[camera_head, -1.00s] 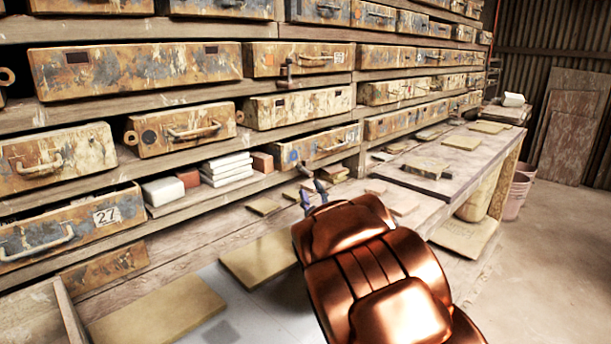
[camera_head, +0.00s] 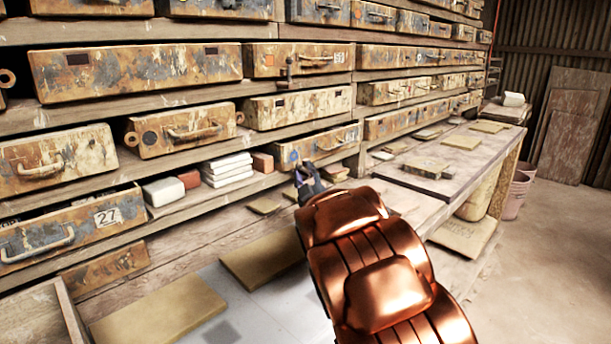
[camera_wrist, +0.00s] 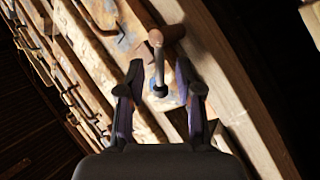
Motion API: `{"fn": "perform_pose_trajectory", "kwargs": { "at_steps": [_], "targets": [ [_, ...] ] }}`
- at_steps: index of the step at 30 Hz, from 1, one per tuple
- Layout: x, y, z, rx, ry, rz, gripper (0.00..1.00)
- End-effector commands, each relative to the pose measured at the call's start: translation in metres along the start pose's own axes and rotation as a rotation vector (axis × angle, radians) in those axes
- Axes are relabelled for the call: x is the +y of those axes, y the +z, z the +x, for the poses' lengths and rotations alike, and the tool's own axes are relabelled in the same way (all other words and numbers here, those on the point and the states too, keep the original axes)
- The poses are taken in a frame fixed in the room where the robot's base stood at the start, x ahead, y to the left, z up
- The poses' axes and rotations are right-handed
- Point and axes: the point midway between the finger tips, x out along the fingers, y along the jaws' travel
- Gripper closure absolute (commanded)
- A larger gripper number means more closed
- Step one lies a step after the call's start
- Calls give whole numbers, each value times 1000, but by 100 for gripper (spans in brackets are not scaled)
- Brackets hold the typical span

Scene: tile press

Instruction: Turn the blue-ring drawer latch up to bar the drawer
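The drawer with the blue ring (camera_head: 326,146) is a rusty, worn drawer in the lower row. Its blue ring (camera_head: 293,156) shows just above my gripper (camera_head: 305,177) in the head view. In the wrist view, the latch (camera_wrist: 159,66) is a thin metal rod running from a dark pivot over the blue ring (camera_wrist: 157,85) to a rusty brown knob. My gripper (camera_wrist: 160,87) is open, with one finger on each side of the rod near the pivot. In the head view, my gripper hides the latch.
White tiles (camera_head: 227,169) and a reddish block (camera_head: 262,162) lie on the shelf to the left. Flat tan tiles (camera_head: 262,257) lie on the bench below.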

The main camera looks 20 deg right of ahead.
Motion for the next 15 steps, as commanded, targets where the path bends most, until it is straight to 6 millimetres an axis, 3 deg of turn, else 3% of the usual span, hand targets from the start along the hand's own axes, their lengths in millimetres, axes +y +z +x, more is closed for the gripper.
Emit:
{"fn": "perform_pose_trajectory", "kwargs": {
  "at_steps": [2,10,15],
  "targets": [
    [0,0,0,0,0,0,70],
    [0,0,0,0,0,0,98],
    [0,0,0,0,0,0,100]
  ]
}}
